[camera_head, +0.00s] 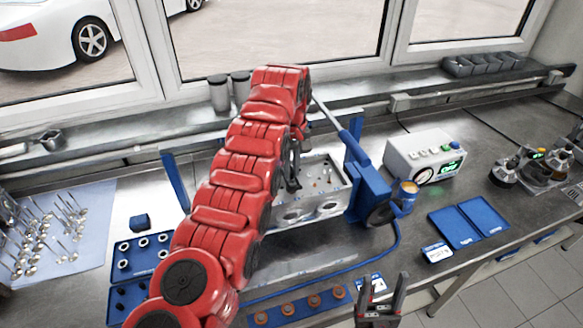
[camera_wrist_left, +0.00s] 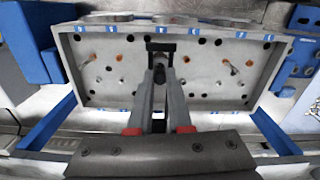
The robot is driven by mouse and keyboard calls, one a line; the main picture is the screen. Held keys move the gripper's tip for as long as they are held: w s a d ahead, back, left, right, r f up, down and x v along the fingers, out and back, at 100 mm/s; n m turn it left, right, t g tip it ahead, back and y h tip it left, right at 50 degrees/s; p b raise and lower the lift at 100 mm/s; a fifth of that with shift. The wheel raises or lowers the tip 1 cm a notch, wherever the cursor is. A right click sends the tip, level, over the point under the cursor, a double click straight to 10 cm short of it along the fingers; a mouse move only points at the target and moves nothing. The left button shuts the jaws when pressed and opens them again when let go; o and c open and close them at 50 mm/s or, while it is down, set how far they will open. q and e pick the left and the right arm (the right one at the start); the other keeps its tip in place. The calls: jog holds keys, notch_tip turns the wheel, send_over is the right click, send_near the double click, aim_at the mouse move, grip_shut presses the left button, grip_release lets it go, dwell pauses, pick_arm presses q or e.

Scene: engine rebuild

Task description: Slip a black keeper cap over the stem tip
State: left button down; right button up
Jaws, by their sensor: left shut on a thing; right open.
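The grey cylinder head (camera_head: 318,208) sits in a blue stand at the middle of the bench; it fills the upper part of the left wrist view (camera_wrist_left: 120,88). Thin stems stand up from its deck, one at the right in the left wrist view (camera_wrist_left: 230,67). My left gripper (camera_wrist_left: 160,60) is over the deck, shut on a small dark piece (camera_wrist_left: 160,74) that looks like a black keeper cap. The fingers hide what lies directly below it. In the head view my red left arm partly covers the left gripper (camera_head: 293,180). My right gripper (camera_head: 383,286) is open and empty at the front edge.
Blue trays (camera_head: 118,284) with pale rings and black pieces lie at left, beside valves on a pale mat (camera_head: 92,232). A blue strip (camera_head: 275,314) with orange parts lies in front.

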pick_arm(q)
jog(key=shift+f+b, duration=0.45)
jog(key=shift+f, duration=0.2)
jog(key=c, duration=0.8)
grip_release()
jog(key=shift+o, duration=0.2)
jog(key=shift+r, duration=0.1)
